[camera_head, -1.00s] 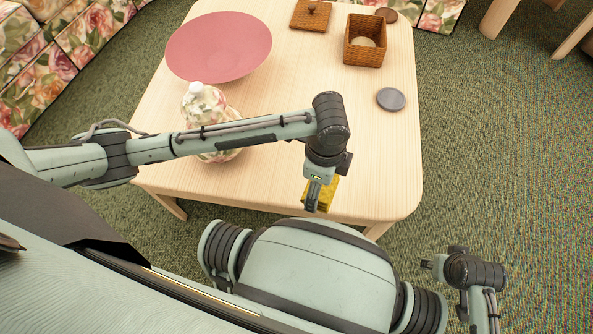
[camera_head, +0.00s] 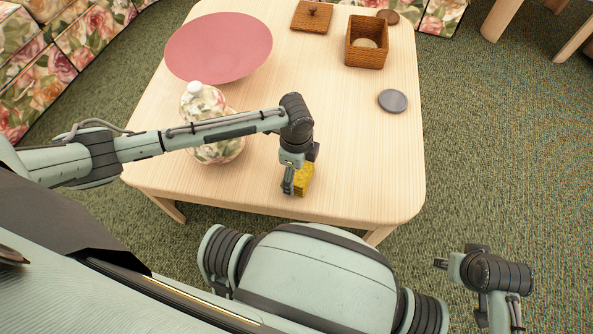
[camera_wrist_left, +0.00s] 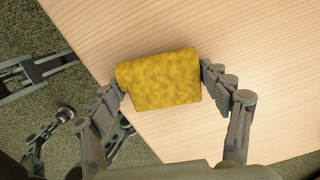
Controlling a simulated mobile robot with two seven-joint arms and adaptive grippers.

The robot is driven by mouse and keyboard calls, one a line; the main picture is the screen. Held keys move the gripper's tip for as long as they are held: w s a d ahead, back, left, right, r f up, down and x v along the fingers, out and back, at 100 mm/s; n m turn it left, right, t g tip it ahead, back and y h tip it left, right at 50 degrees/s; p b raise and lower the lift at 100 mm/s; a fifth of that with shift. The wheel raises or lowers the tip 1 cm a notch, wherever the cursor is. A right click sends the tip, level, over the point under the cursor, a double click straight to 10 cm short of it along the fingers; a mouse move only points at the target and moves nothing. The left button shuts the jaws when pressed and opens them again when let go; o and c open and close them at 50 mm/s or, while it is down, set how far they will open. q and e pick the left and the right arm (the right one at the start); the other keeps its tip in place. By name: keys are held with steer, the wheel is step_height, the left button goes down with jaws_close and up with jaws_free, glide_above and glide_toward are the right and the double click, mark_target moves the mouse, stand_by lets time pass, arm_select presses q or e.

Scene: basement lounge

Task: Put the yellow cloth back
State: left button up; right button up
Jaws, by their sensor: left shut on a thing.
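The yellow cloth (camera_head: 304,179) is a folded, block-like piece with a mottled surface. My left gripper (camera_head: 297,184) is shut on it near the front edge of the light wooden table (camera_head: 360,150). In the left wrist view the cloth (camera_wrist_left: 160,79) sits between the two fingertips of the left gripper (camera_wrist_left: 163,84), with the tabletop behind it. I cannot tell whether the cloth touches the table. My right gripper (camera_head: 440,264) is at the lower right, away from the table, over the carpet; its fingers are too small to judge.
The table's right front is clear.

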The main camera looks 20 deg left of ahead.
mark_target(297, 172)
arm_select(q)
steer(key=shift+f, duration=0.1)
steer(key=o, duration=1.1)
arm_select(e)
steer(key=shift+s+f, duration=0.1)
steer(key=shift+f, duration=0.1)
arm_select(q)
steer(key=shift+r, duration=0.2)
step_height(297, 172, up, 12)
steer(key=p, duration=0.1)
steer(key=shift+p, duration=0.4)
arm_select(e)
step_height(297, 172, down, 4)
steer(key=shift+a, duration=0.1)
